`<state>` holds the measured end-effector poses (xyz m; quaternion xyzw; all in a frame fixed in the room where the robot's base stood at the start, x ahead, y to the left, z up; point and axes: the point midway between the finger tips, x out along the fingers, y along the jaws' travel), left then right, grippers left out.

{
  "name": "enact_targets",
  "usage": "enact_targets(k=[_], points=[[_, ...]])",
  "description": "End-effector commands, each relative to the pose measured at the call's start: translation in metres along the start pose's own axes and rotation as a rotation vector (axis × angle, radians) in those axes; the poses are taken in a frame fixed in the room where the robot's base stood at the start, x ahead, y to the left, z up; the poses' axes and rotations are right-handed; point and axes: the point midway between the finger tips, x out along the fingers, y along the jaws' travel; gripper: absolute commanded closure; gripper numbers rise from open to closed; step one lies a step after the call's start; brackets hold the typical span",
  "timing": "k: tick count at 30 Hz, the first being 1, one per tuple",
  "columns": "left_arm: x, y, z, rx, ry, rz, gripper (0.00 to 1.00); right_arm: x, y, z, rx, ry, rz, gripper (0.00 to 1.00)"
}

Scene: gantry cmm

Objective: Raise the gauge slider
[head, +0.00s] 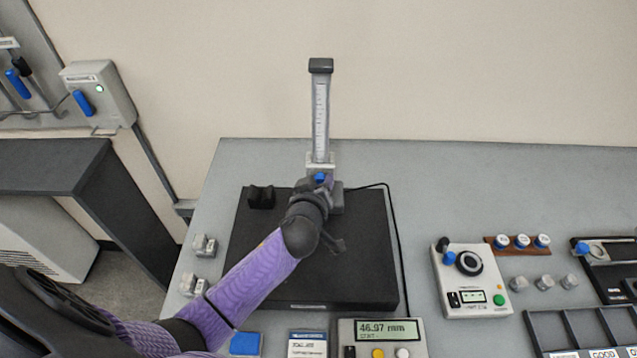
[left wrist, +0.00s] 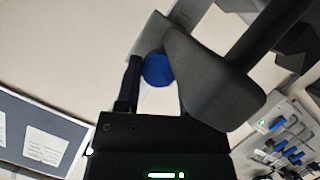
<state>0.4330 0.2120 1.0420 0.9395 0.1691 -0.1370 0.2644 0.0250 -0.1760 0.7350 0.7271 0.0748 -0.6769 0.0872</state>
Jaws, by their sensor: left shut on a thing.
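The height gauge's scale column (head: 321,118) stands upright at the back of the black plate (head: 340,275). Its slider (head: 320,163) sits low on the column, with a blue knob (head: 320,178) on its front. My left gripper (head: 319,186) is at the slider, mostly hidden behind my own wrist in the head view. In the left wrist view the blue knob (left wrist: 158,70) lies between the fingers of my left gripper (left wrist: 155,88), which is shut on it. A readout (head: 386,329) shows about 46.97 mm. My right gripper is not in view.
A control box with a black dial (head: 470,275) stands on the grey table to the right. Small metal blocks (head: 204,245) lie left of the plate. A black cable (head: 392,215) runs along the plate's right side. The space above the slider looks clear.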

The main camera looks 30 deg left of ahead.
Motion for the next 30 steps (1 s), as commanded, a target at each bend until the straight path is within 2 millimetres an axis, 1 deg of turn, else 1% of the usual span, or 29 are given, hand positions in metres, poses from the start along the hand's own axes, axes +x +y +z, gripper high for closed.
enact_targets(k=[1, 3, 6, 10, 12, 15, 25, 26, 27, 29, 30], points=[[-0.007, 0.012, -0.019, -0.010, 0.005, 0.006, 1.00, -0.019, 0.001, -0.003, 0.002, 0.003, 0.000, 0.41], [-0.015, 0.022, -0.038, -0.012, 0.007, 0.007, 1.00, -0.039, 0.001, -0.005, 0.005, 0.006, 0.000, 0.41], [-0.025, 0.036, -0.064, -0.011, 0.009, 0.008, 1.00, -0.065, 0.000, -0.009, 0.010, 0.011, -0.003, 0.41], [-0.035, 0.048, -0.086, -0.009, 0.007, 0.007, 1.00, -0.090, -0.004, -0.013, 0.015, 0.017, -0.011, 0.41], [-0.038, 0.052, -0.094, -0.008, 0.007, 0.006, 1.00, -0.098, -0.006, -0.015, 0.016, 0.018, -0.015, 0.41], [-0.040, 0.054, -0.098, -0.005, 0.007, 0.006, 1.00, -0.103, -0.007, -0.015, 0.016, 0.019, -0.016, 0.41], [-0.040, 0.053, -0.097, -0.003, 0.006, 0.005, 1.00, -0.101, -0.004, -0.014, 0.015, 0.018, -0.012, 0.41], [-0.040, 0.053, -0.097, -0.002, 0.006, 0.004, 0.50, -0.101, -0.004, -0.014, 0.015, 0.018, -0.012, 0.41], [-0.040, 0.053, -0.096, -0.003, 0.005, 0.004, 0.41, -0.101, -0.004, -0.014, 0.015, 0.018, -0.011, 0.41], [-0.040, 0.053, -0.096, -0.003, 0.005, 0.004, 0.28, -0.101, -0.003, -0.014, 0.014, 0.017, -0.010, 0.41], [-0.040, 0.053, -0.096, -0.003, 0.005, 0.004, 0.20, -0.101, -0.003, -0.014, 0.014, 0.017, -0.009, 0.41]])
